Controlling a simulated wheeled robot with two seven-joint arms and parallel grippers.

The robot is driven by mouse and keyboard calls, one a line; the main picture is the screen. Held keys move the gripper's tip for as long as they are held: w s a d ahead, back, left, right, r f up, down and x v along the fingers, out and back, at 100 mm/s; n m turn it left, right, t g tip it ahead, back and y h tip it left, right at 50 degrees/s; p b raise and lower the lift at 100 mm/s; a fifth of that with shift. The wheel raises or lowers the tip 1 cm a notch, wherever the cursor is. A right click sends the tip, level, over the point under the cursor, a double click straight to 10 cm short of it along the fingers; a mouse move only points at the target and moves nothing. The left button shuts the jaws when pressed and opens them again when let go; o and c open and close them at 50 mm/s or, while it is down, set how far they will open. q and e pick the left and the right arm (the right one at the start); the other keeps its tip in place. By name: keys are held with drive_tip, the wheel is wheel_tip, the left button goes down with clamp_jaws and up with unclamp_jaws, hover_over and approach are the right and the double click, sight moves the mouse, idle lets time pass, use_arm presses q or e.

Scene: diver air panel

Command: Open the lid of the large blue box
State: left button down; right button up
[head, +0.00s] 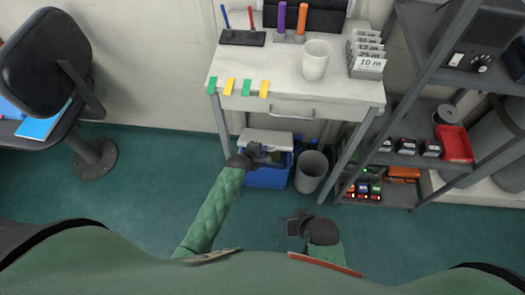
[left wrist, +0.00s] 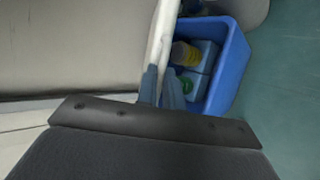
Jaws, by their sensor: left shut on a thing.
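The large blue box (head: 266,177) stands on the floor under the white desk. Its white lid (head: 265,137) is raised at the back of the box. My left gripper (head: 258,154) is at the lid's front edge. In the left wrist view its fingers (left wrist: 162,88) are shut on the edge of the lid (left wrist: 162,38). The open blue box (left wrist: 236,62) shows beside them, with a yellow-topped container (left wrist: 184,54) and other things inside. My right gripper (head: 296,224) is low in front, apart from the box; its jaw opening is unclear.
A grey bin (head: 311,171) stands close to the right of the box. The desk (head: 222,98) overhangs it. A metal shelf (head: 395,190) stands further right and a chair (head: 55,75) at left. The green floor in front is mostly clear.

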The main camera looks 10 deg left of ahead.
use_arm(q)
drive_tip(key=c, duration=1.5)
unclamp_jaws()
drive_tip(key=shift+v, duration=3.9)
